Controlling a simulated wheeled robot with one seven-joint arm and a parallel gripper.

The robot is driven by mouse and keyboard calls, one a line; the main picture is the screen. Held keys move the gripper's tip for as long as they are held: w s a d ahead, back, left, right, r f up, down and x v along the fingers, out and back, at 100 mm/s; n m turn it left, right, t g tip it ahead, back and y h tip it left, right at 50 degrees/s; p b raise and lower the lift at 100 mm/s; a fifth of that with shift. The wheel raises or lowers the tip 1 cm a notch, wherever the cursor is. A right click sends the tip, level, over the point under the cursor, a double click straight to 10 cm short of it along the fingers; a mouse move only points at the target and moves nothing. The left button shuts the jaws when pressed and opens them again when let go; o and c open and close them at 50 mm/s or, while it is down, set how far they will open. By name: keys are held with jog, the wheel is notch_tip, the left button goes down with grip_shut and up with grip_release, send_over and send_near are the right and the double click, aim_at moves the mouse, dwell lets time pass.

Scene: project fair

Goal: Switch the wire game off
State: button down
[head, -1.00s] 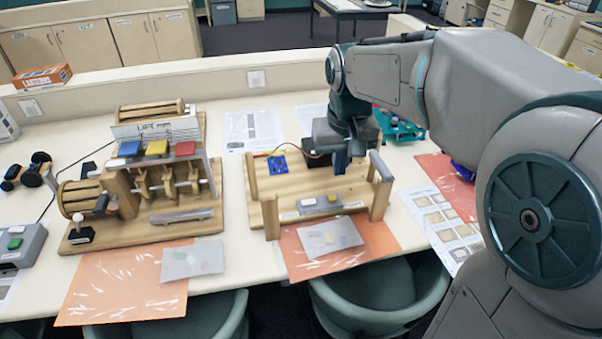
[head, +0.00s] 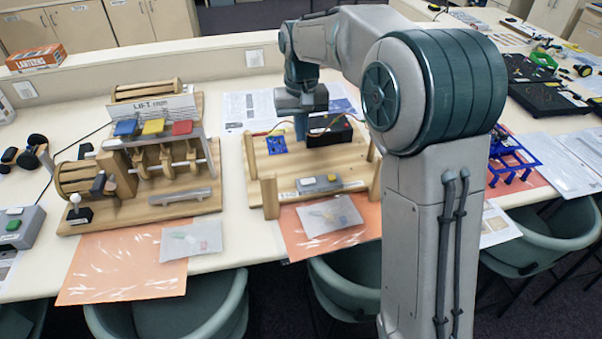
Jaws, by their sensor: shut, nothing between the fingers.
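What looks like the wire game is the wooden base (head: 348,160) with upright posts in the middle of the table. My gripper (head: 300,137) is shut and empty, pointing down over the back of the base, between the blue board and the black box. Any contact is unclear. My arm hides the right end of the base.
A wooden lift model (head: 150,170) with blue, yellow and red tabs stands to the left. An orange sheet (head: 345,240) with a clear bag (head: 330,215) lies in front of the base. Green chairs (head: 200,305) line the front edge. A blue frame (head: 512,157) stands at right.

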aim_at(301, 182)
jog(key=shift+f, duration=0.1)
notch_tip(301, 182, down, 14)
jog(key=p, duration=0.2)
jog(key=shift+p, duration=0.35)
